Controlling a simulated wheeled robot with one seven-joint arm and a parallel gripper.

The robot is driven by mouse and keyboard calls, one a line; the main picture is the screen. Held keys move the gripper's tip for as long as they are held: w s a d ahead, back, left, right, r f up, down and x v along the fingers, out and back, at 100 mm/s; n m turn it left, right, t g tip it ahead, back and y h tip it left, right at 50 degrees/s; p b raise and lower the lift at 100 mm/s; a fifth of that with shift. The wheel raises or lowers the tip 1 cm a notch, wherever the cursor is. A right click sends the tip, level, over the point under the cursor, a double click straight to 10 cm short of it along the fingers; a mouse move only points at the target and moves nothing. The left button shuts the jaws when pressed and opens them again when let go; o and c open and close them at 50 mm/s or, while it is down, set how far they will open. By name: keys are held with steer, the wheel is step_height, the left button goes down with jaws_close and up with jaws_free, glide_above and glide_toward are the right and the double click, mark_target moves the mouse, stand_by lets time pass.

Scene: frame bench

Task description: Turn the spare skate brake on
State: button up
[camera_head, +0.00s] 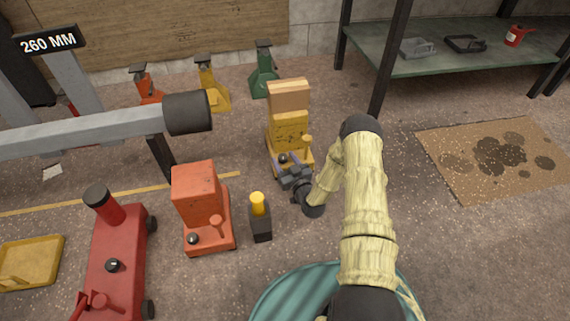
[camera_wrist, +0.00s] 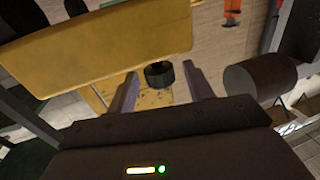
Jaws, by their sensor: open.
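A yellow skate (camera_head: 291,131) with a wooden block on top stands in the middle of the floor. A black round knob (camera_head: 283,158) sits low on its front. An orange skate (camera_head: 196,199) with a similar black knob (camera_head: 192,239) stands to its left and nearer. No label shows which one is the spare. My gripper (camera_head: 288,171) is at the yellow skate's front, close to its knob. In the wrist view my gripper (camera_wrist: 163,88) is open, and the black knob (camera_wrist: 160,74) shows between and just beyond the fingertips. Contact cannot be told.
A small dark block with a yellow top (camera_head: 260,217) stands between the skates. A red jack (camera_head: 118,255) and a grey beam with a black end (camera_head: 187,112) are at left. Coloured stands (camera_head: 264,72) are behind.

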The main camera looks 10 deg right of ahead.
steer(key=c, duration=1)
steer(key=shift+d+n+y, duration=0.15)
steer(key=shift+n+y, duration=0.15)
steer(key=shift+y, duration=0.2)
steer(key=shift+d+n+g+y+p, duration=0.15)
steer(key=shift+n+g+y+p, duration=0.6)
steer(key=shift+n+y, duration=0.6)
steer(key=shift+w+d+n+g+y, duration=0.1)
steer(key=shift+n+g+y, duration=0.55)
steer(key=shift+y, duration=0.4)
steer(key=shift+w+d+n+g+y, duration=0.1)
steer(key=shift+n+g+y, duration=0.45)
steer(key=shift+y, duration=0.45)
steer(key=o, duration=1)
